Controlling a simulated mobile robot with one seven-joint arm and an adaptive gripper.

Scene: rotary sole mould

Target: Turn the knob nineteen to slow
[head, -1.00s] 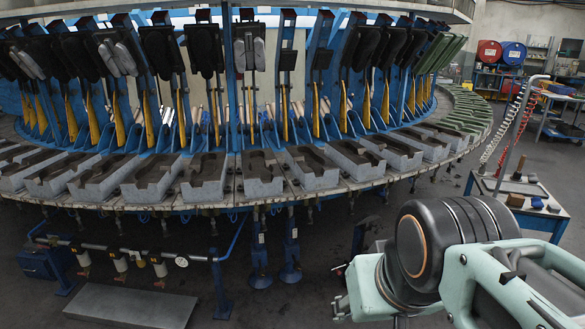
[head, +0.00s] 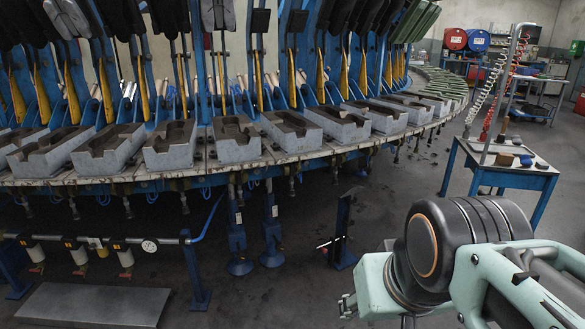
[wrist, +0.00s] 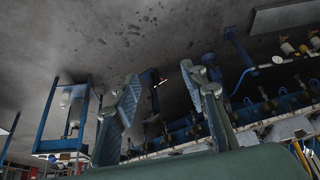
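I cannot make out a knob marked nineteen or a slow marking in either view. The rotary sole mould machine (head: 190,170) curves across the head view, with grey mould blocks along its rim. A short dark blue post (head: 341,232) stands on the floor before it, with a small red and pale part at its side; its detail is too small to tell. My gripper (wrist: 160,78) is open and empty in the wrist view, its two fingers apart with the floor and a small part of the post beyond them. In the head view only its edge (head: 347,305) shows.
A blue workbench (head: 500,168) with small tools and coiled hoses stands at right. A pipe rail with a round gauge (head: 149,246) and red-handled valves is at lower left, above a grey floor plate (head: 92,305). The floor between post and workbench is clear.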

